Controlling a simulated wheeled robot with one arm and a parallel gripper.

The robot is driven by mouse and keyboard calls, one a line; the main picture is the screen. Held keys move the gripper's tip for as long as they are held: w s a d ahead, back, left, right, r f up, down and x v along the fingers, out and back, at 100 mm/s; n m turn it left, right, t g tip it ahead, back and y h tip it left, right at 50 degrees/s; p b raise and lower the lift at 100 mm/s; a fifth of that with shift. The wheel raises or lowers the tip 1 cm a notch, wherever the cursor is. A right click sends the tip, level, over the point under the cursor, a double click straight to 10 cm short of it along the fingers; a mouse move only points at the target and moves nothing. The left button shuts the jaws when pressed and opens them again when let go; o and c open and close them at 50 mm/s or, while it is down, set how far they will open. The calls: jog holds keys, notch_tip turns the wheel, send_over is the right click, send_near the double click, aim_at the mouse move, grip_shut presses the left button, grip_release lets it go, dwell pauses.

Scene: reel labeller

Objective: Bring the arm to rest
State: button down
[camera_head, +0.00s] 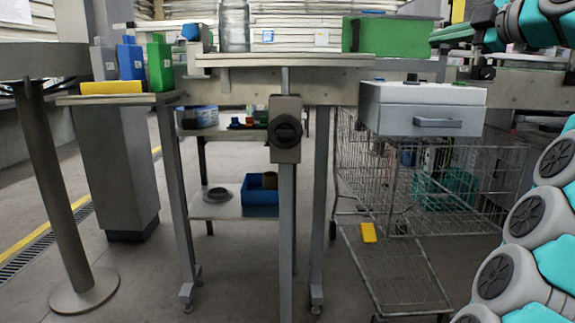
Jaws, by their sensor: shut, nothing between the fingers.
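My arm, teal and grey, shows along the right side. Its large links rise from the lower right, and its upper part reaches in at the top right. My gripper (484,71) appears as a small dark end at the top right, to the right of the green bin. It is shut and holds nothing. It looks to be above and behind the white drawer box, but the exact gap cannot be told. Its fingertips are small and partly lost against the background.
A white drawer box (422,95) stands right of the middle worktop (290,61). A green bin (400,37) and a glass jar (234,28) are at the back. Blue and green bottles (160,65) stand on the left shelf. A wire cart (470,185) is below right. Floor shows at left.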

jog(key=a+f+m+g, duration=0.5)
jog(key=a+f+m, duration=0.1)
jog(key=a+f, duration=0.65)
jog(key=s+a+f+m+g+h, duration=0.1)
jog(key=s+a+f+m+g, duration=0.1)
jog(key=s+a+f, duration=0.4)
jog(key=s+a+f+m+g, duration=0.2)
jog(key=s+a+f+g, duration=0.15)
jog(key=f, duration=0.45)
jog(key=s+d+f+m+g+h, duration=0.2)
jog(key=s+f, duration=0.7)
jog(key=s, duration=0.2)
jog(key=s+d+f+m+g+h+p, duration=0.1)
jog(key=s+d+f+m+g+h, duration=0.1)
jog(key=s+f, duration=0.7)
jog(key=s+d+f+m+g+h, duration=0.2)
jog(key=s+f+m, duration=0.2)
jog(key=s+f, duration=0.6)
jog(key=s, duration=0.3)
jog(key=shift+d, duration=0.15)
